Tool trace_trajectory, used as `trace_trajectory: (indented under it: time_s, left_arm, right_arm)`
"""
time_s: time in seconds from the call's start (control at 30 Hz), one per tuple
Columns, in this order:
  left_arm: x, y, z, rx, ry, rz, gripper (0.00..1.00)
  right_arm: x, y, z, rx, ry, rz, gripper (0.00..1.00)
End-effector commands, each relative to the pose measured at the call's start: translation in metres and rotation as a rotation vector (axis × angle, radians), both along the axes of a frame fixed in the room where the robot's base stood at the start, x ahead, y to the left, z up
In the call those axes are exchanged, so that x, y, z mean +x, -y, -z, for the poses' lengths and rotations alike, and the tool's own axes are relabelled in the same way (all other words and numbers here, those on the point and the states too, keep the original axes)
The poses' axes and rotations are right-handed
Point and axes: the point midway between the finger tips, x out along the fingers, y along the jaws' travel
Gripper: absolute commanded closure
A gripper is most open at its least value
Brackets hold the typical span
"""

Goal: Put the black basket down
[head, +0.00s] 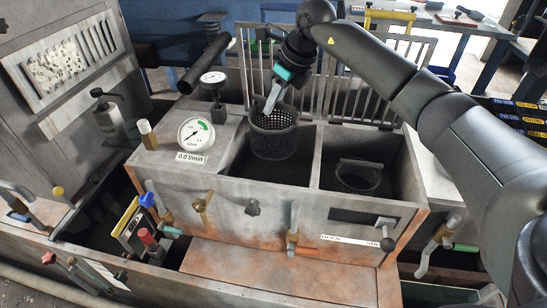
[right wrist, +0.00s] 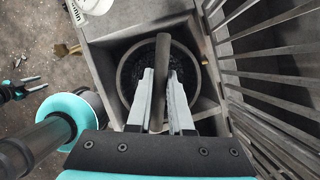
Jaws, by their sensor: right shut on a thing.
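The black basket (head: 273,141), a round perforated mesh one, is in the left compartment of the grey machine box, its upper part standing above the compartment's edge. Its rim (right wrist: 124,80) also shows in the right wrist view. My right gripper (head: 270,103) is above the basket, shut on its handle bar (right wrist: 162,58). In the right wrist view the two fingers (right wrist: 160,103) lie on either side of this bar. The basket looks about upright. I cannot tell whether its bottom touches the floor of the compartment.
A second dark basket (head: 358,181) sits in the right compartment, past a dividing wall (head: 316,152). Metal grating (head: 350,72) rises behind. Several valve handles line the front.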

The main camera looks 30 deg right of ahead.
Motion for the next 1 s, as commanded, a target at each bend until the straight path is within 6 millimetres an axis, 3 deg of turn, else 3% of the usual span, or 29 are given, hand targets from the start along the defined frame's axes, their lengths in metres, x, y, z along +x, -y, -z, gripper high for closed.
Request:
trace_trajectory:
  time_s: [0.5, 0.83, 1.0]
  left_arm:
    - [0.032, 0.01, -0.059, -0.019, 0.075, -0.005, 0.51]
    - [0.038, 0.011, -0.078, -0.023, 0.101, -0.005, 0.51]
    - [0.041, 0.011, -0.093, -0.025, 0.124, -0.006, 0.51]
  right_arm:
    - [0.0, 0.0, 0.097, 0.002, 0.0, -0.002, 1.0]
    - [0.0, 0.0, 0.119, 0.001, 0.001, -0.001, 1.0]
    - [0.0, 0.0, 0.14, 0.0, 0.0, -0.001, 1.0]
